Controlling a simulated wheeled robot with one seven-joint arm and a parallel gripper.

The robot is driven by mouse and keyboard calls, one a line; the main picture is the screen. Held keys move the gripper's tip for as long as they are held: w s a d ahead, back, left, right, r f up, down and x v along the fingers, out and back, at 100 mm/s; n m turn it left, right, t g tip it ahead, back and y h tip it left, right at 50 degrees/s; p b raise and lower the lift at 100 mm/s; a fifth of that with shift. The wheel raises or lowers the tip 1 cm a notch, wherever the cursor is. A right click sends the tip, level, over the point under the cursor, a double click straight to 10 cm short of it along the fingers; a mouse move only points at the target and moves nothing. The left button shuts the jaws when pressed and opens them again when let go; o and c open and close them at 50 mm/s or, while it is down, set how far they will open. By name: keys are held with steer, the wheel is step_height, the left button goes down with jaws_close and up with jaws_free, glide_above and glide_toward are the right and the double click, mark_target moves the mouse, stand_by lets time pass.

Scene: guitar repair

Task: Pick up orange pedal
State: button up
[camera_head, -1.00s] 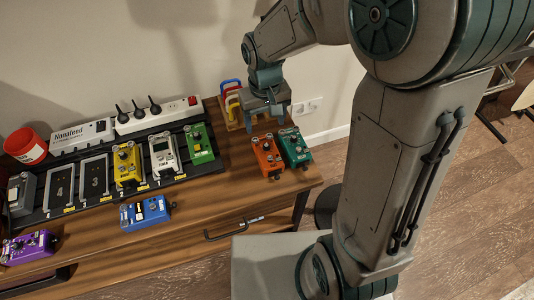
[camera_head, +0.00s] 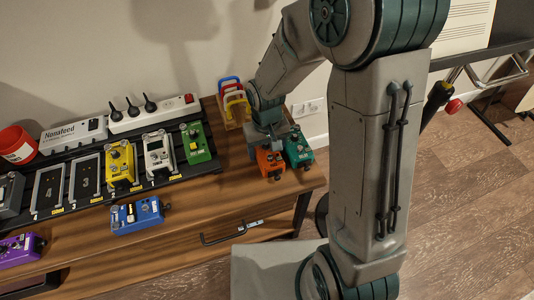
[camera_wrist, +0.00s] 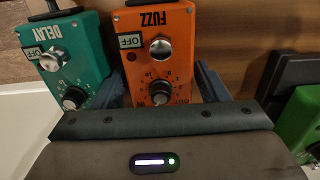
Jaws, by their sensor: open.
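The orange pedal (camera_head: 269,162) lies on the wooden table near its right end, partly hidden by my gripper in the head view. In the wrist view the orange pedal (camera_wrist: 160,55) is marked FUZZ and is upside down in the picture. My gripper (camera_head: 268,148) is right above it, open. In the wrist view my gripper's dark blue fingers (camera_wrist: 163,88) stand on either side of the orange pedal. I cannot tell whether they touch it.
A teal pedal (camera_head: 298,149), marked DELAY in the wrist view (camera_wrist: 65,60), stands close beside the orange one. A green pedal (camera_head: 195,143) sits on the dark pedalboard (camera_head: 90,203). A blue pedal (camera_head: 137,214) is at the front. Bare wood lies between the green and orange pedals.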

steer(key=shift+f, duration=0.15)
steer(key=c, duration=1)
